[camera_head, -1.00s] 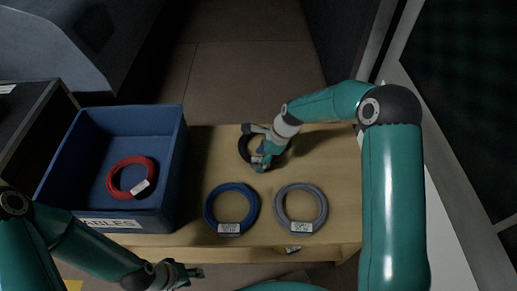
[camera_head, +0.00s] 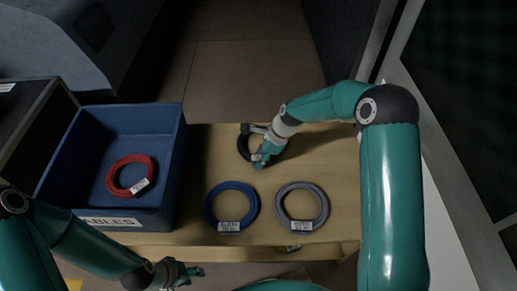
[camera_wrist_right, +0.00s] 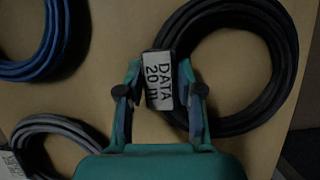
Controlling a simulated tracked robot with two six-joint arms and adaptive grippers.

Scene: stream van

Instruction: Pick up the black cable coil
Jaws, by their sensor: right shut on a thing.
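The black cable coil (camera_head: 241,146) lies at the far side of the wooden table, partly hidden by my right gripper (camera_head: 262,151). In the right wrist view the coil (camera_wrist_right: 286,60) carries a white label (camera_wrist_right: 159,80) reading "DATA 20 m". My right gripper (camera_wrist_right: 160,92) is shut on the coil at the label, one finger on each side of it. The coil still appears to rest on the table. My left gripper (camera_head: 182,272) is in front of the table, low in the head view, away from the coils; its finger opening is too small to judge.
A blue crate (camera_head: 177,165) marked "...ABLES" stands at the table's left with a red coil (camera_head: 112,176) inside. A blue coil (camera_head: 208,207) and a grey coil (camera_head: 324,207) lie on the nearer table (camera_head: 335,165). The table right of my right gripper is clear.

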